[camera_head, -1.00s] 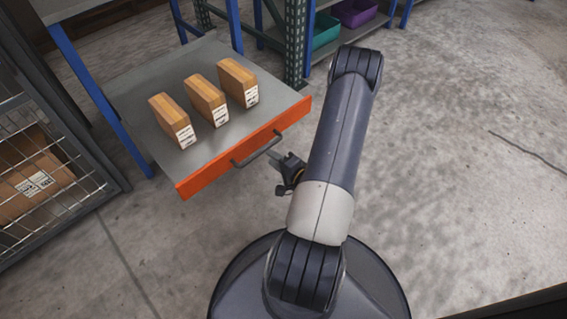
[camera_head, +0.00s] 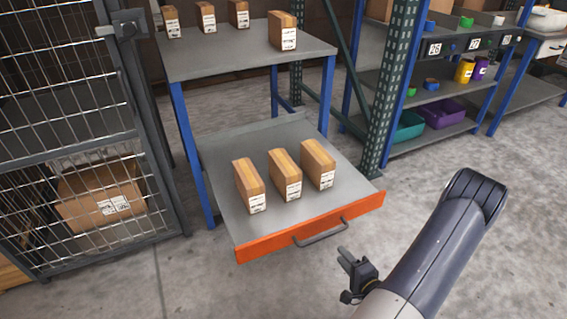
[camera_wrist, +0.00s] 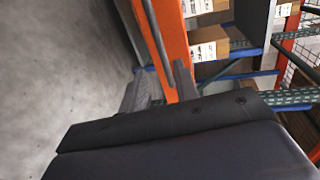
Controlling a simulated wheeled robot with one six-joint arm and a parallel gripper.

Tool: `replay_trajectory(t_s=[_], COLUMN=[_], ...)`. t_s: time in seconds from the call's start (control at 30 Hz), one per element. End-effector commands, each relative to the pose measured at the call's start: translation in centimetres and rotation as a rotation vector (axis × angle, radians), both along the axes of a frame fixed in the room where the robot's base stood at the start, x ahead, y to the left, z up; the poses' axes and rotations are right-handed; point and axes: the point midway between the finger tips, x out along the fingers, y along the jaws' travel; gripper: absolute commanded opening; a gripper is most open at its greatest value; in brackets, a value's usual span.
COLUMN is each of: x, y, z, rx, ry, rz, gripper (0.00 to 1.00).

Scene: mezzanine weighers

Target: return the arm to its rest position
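My arm (camera_head: 440,245) reaches up from the bottom right in the head view and bends at its elbow. My gripper (camera_head: 345,262) hangs in front of the open drawer, close to its handle and apparently apart from it. In the wrist view my gripper (camera_wrist: 160,88) has its two fingers spread, with nothing held. The drawer's orange front (camera_head: 270,239) and grey handle (camera_head: 322,234) also show there, beyond the fingers (camera_wrist: 172,45).
The pulled-out drawer holds three cartons (camera_head: 285,175). More cartons (camera_head: 283,30) stand on the bench top (camera_head: 240,58). A mesh cage (camera_head: 95,165) is at left. Shelving with a teal bin (camera_head: 408,127) and purple bin (camera_head: 442,113) is behind. The floor at right is clear.

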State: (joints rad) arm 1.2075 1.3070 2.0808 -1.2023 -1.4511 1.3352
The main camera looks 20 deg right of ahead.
Motion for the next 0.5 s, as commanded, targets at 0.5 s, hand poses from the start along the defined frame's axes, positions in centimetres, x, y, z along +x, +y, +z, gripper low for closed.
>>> replay_trajectory(t_s=[0.5], x=[3.1], y=[0.2], z=[-0.8], rx=[-0.002], ry=[0.0], rz=[0.006], gripper=[0.29])
